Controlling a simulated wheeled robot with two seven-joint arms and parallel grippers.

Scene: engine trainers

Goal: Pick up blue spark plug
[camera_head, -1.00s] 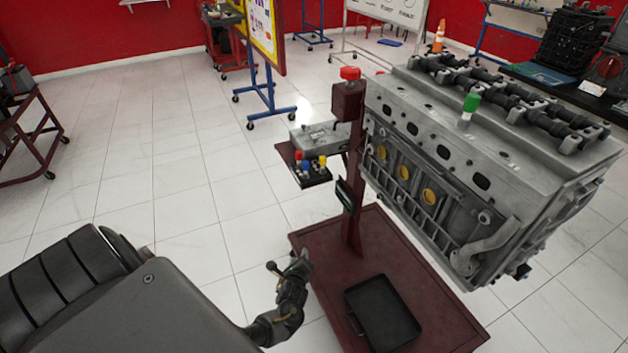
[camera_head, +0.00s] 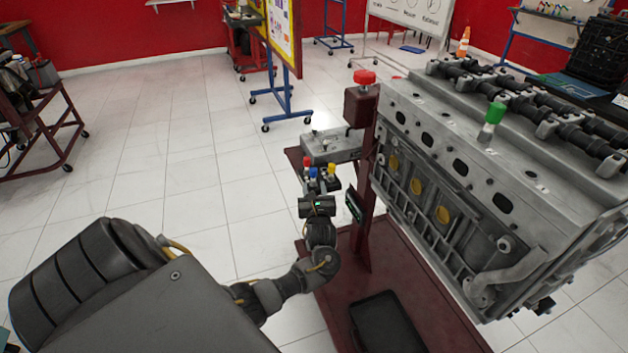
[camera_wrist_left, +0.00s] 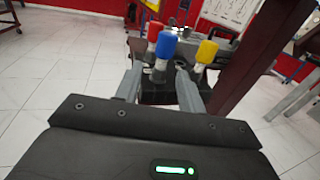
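The blue spark plug (camera_head: 313,173) stands upright in a dark holder on a small side shelf. A red-topped plug (camera_head: 307,162) and a yellow-topped plug (camera_head: 331,170) stand close to it. My left gripper (camera_head: 318,188) is just in front of the holder, pointing at the plugs. In the left wrist view, my left gripper's fingers (camera_wrist_left: 160,80) are apart, and the blue plug (camera_wrist_left: 166,46) shows between them. The red plug (camera_wrist_left: 154,32) is behind and left, and the yellow plug (camera_wrist_left: 206,52) is right, by the right finger. Contact cannot be told. My right gripper is not in view.
An engine block (camera_head: 450,190) on a dark red stand (camera_head: 400,285) fills the right side, with a green-topped plug (camera_head: 493,116) on it. A grey box (camera_head: 333,146) sits behind the plug holder.

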